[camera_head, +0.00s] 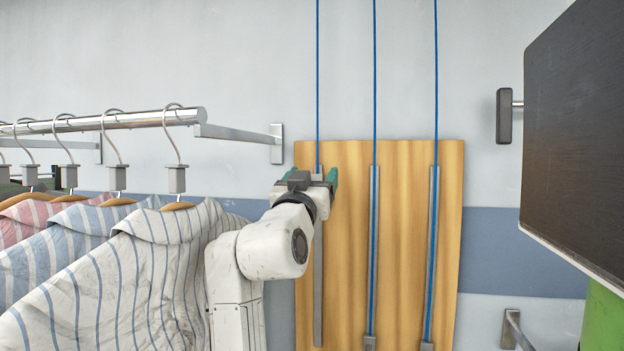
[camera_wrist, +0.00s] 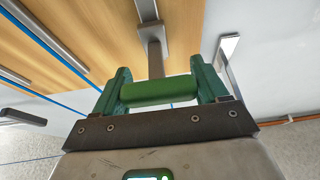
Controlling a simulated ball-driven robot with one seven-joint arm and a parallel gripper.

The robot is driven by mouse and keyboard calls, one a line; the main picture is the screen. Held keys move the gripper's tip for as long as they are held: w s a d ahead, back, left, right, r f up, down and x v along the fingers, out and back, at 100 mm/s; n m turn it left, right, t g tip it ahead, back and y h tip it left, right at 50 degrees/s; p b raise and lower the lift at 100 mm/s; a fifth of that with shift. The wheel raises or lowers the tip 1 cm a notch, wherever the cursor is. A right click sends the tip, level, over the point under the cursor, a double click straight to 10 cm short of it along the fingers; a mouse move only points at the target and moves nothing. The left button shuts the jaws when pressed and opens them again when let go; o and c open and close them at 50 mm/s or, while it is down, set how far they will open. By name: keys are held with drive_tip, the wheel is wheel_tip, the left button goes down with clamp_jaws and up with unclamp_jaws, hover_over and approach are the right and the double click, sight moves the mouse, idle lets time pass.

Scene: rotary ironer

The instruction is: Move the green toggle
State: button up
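The green toggle (camera_wrist: 158,91) is a short round bar lying crosswise between the teal fingers of my gripper (camera_wrist: 162,82) in the wrist view. Its ends meet both fingers with no clear gap. A grey stem (camera_wrist: 155,58) joins it to a metal rail (camera_wrist: 147,10) on the wooden panel. In the head view my gripper (camera_head: 310,180) is at the top of the left rail (camera_head: 318,285), below a blue cord (camera_head: 317,80). My arm and gripper hide the toggle there.
Two more rails with blue cords, the middle (camera_head: 374,240) and the right (camera_head: 432,250), stand on the panel (camera_head: 400,220). Striped shirts (camera_head: 130,270) hang at left from a metal bar (camera_head: 150,118). A dark board (camera_head: 580,130) stands at right.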

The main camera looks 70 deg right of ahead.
drive_tip(key=c, duration=0.9)
wheel_tip(320, 180, down, 35)
drive_tip(key=b, duration=3)
drive_tip(key=shift+r+b, duration=0.2)
drive_tip(key=shift+b, duration=0.1)
drive_tip(key=o, duration=1.2)
drive_tip(key=shift+f, duration=0.1)
drive_tip(key=shift+c, duration=0.2)
drive_tip(key=shift+o, duration=1.4)
drive_tip(key=shift+a, duration=0.1)
drive_tip(key=b+v, duration=0.1)
drive_tip(key=v, duration=0.9)
drive_tip(key=shift+a, duration=0.3)
